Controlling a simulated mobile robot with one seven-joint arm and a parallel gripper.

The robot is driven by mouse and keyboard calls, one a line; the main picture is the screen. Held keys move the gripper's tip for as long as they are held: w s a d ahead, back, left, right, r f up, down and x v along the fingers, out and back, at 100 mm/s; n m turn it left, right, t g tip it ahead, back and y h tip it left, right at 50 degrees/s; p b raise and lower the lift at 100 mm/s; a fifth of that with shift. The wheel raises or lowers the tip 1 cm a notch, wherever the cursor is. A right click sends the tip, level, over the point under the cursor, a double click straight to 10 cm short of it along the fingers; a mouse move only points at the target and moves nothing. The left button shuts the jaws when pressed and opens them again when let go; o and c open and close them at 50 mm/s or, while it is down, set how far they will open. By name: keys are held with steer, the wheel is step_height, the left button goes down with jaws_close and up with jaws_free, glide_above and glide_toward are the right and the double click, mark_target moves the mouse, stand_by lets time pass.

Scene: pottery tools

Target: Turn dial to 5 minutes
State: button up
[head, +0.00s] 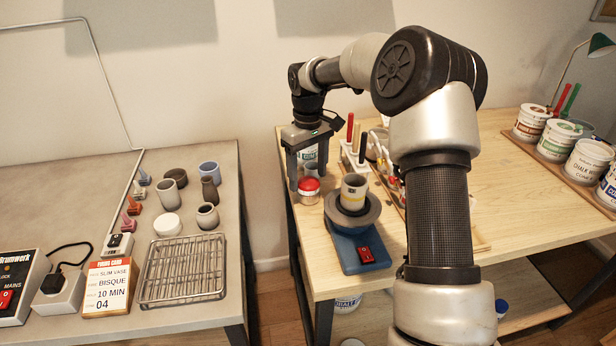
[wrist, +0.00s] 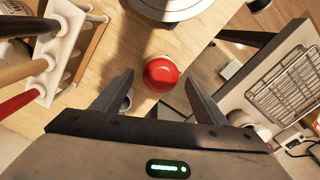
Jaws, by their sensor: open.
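A small round thing with a red top and a pale lower body, which looks like the dial timer (head: 309,194), stands near the left edge of the wooden table. It also shows in the wrist view as a red cap (wrist: 160,72). No minute marks or pointer can be read on it. The fingers hold nothing, and I see no contact.
A white tool holder (head: 356,166) is to the right. A gap separates the grey table (head: 190,330), with its wire rack (head: 182,272), from the wooden table.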

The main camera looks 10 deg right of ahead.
mark_target(308, 181)
step_height(308, 181, up, 16)
steer(key=p, duration=0.2)
steer(key=s+a+r+m+t+h+p, duration=0.15)
steer(key=s+r+p, duration=0.35)
steer(key=s+r, duration=0.8)
steer(key=s+d+f+m+t+y+p, duration=0.1)
steer(key=s+m+t+p, duration=0.3)
steer(key=s, duration=1.7)
steer(key=shift+d+f, duration=0.35)
steer(key=shift+f, duration=0.15)
steer(key=shift+y, duration=0.25)
